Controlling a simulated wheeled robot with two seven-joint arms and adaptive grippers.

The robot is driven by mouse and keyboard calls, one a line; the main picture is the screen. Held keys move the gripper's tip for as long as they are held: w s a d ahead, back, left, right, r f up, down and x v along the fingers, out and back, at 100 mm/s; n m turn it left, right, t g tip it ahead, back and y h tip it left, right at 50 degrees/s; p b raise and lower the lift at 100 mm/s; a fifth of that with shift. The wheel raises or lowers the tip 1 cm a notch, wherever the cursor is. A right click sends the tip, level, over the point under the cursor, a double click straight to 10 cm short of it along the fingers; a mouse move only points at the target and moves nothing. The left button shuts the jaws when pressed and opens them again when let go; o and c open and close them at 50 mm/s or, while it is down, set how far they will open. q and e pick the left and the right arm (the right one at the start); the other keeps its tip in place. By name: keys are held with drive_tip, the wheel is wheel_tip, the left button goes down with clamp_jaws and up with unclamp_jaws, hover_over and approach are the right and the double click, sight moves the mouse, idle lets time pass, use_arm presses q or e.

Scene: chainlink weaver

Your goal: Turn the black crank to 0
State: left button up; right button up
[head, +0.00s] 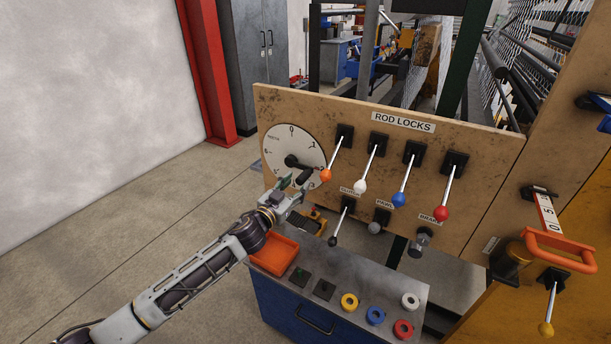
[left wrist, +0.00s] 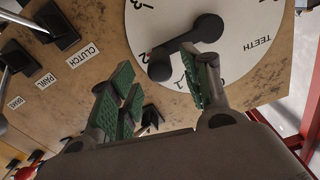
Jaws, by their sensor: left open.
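The black crank (head: 292,161) is mounted at the centre of a white round dial (head: 278,146) on the tan panel. In the head view the dial's 0 is at the top, and the crank arm points right and down. In the left wrist view the crank (left wrist: 186,42) ends in a black knob, near the dial's (left wrist: 240,50) edge by the low numbers; the exact number is hard to read. My left gripper (head: 293,185) is open just below and in front of the dial. In the wrist view its green-padded fingers stand apart on either side of the knob. My right gripper is not in view.
Rod-lock levers with orange (head: 326,174), white (head: 360,187), blue (head: 399,199) and red (head: 441,213) knobs stand close right of the dial. A black-knobbed lever (head: 333,241) is right of my gripper. An orange tray (head: 274,255) sits on the blue cabinet below.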

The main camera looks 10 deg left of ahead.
sight(306, 175)
use_arm(q)
drive_tip(key=shift+x, duration=3.35)
drive_tip(key=shift+c, duration=0.4)
clamp_jaws()
